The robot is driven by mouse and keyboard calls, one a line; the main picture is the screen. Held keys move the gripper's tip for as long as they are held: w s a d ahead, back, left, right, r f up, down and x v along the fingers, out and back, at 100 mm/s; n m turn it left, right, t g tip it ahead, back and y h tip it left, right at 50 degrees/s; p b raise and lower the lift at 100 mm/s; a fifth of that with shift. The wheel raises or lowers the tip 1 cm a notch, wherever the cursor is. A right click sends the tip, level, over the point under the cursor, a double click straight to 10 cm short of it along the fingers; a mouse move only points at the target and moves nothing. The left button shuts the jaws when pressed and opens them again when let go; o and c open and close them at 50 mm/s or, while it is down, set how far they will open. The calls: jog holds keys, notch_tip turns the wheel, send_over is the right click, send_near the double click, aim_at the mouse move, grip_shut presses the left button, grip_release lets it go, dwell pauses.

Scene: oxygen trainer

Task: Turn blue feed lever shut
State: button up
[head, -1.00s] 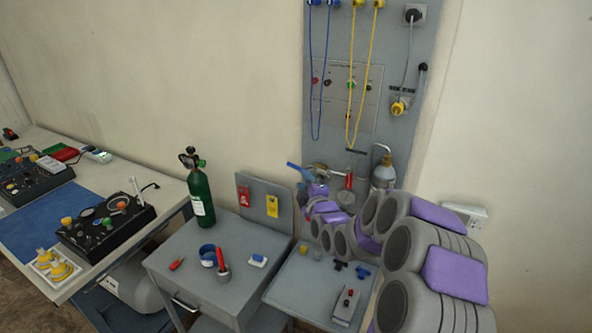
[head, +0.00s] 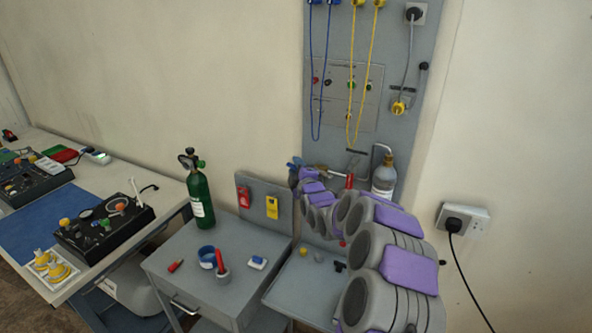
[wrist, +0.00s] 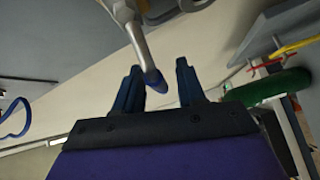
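The blue-tipped feed lever (wrist: 154,80) shows in the wrist view as a grey metal arm ending in a blue grip. Its tip lies between the two dark fingers of my gripper (wrist: 158,66), with visible gaps on both sides. The fingers stand apart, so my gripper is open around the lever end. In the head view my gripper (head: 296,168) is at the lever, left of the metal fittings on the wall panel. There, my arm and gripper hide most of the lever, and its angle is unclear.
A green cylinder (head: 200,195) stands on the grey cabinet (head: 165,256), left of my arm. A grey bottle (head: 383,176) stands right of the fittings. Blue cords (head: 312,80) and yellow cords (head: 352,90) hang above. My arm covers much of the right-hand shelf (head: 300,285).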

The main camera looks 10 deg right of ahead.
grip_shut()
dwell(0.3)
jog(key=shift+f, duration=0.1)
